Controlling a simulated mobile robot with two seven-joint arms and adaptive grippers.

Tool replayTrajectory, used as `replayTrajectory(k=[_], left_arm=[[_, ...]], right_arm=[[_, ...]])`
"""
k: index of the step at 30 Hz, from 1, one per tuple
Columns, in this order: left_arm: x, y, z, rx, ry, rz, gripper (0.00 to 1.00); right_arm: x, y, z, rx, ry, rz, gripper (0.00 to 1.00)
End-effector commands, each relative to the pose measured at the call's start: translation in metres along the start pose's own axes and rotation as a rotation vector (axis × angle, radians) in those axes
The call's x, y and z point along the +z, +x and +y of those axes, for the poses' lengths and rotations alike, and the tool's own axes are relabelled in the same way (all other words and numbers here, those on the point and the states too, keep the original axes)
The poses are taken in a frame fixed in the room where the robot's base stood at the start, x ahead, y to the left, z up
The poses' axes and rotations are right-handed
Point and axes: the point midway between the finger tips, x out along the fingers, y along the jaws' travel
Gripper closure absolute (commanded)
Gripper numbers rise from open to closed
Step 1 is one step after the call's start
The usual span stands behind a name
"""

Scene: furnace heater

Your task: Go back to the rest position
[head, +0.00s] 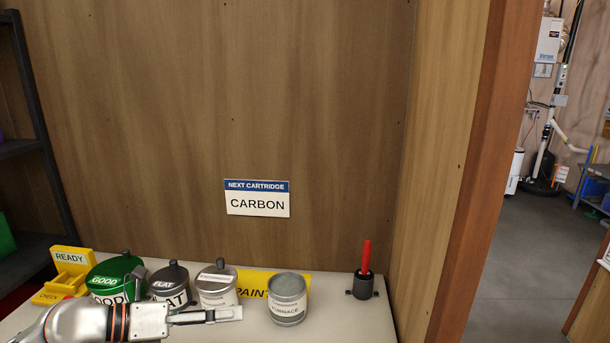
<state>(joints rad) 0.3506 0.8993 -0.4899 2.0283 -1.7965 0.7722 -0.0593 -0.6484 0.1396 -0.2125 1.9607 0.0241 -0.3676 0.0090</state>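My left gripper (238,314) reaches in from the bottom left over the table. It is seen side-on, so its finger gap cannot be judged. Its tip is left of a grey metal can labelled FURNACE (288,312), with a small gap in the picture. No object shows between its fingers. My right gripper is not in view.
A white table (340,322) holds a yellow READY stand (72,258), a green GOOD canister (113,272), a dark-lidded canister (170,275), a grey lidded canister (216,282), a yellow PAINT sign (258,281) and a red-handled tool in a dark holder (364,287). A CARBON sign (257,204) hangs behind.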

Motion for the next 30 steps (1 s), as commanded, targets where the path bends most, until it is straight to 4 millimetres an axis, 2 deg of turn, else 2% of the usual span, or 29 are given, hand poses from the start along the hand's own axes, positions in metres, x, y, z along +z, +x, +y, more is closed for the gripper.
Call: replayTrajectory(k=[1,3,6,8,11,14,16,20,23,24,27,30], left_arm=[[0.004,0.008,-0.024,-0.082,-0.050,-0.081,0.06],[0.017,0.010,-0.051,-0.175,-0.127,-0.206,0.06],[0.040,0.001,-0.073,-0.272,-0.259,-0.392,0.06],[0.053,-0.009,-0.078,-0.311,-0.348,-0.507,0.06],[0.069,-0.032,-0.070,-0.338,-0.515,-0.699,0.06],[0.074,-0.058,-0.045,-0.321,-0.697,-0.882,0.06],[0.069,-0.076,-0.020,-0.281,-0.830,-1.003,0.06],[0.036,-0.109,0.033,-0.149,-1.082,-1.201,0.06],[-0.010,-0.131,0.072,0.001,-1.275,-1.321,0.06],[-0.032,-0.139,0.085,0.070,-1.348,-1.360,0.06],[-0.084,-0.154,0.107,0.232,-1.496,-1.420,0.06],[-0.122,-0.164,0.117,0.354,-1.591,-1.446,0.06]], right_arm=[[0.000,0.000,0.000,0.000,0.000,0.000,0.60],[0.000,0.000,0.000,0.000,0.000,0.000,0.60],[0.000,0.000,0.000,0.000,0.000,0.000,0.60],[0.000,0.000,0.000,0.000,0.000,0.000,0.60],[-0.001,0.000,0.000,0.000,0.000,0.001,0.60],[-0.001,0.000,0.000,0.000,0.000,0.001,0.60],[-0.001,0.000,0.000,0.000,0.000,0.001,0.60],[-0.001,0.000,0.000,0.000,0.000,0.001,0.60],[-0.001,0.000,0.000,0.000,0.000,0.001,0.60],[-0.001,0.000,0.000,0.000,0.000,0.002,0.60],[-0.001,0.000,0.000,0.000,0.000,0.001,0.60],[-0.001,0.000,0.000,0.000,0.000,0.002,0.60]])
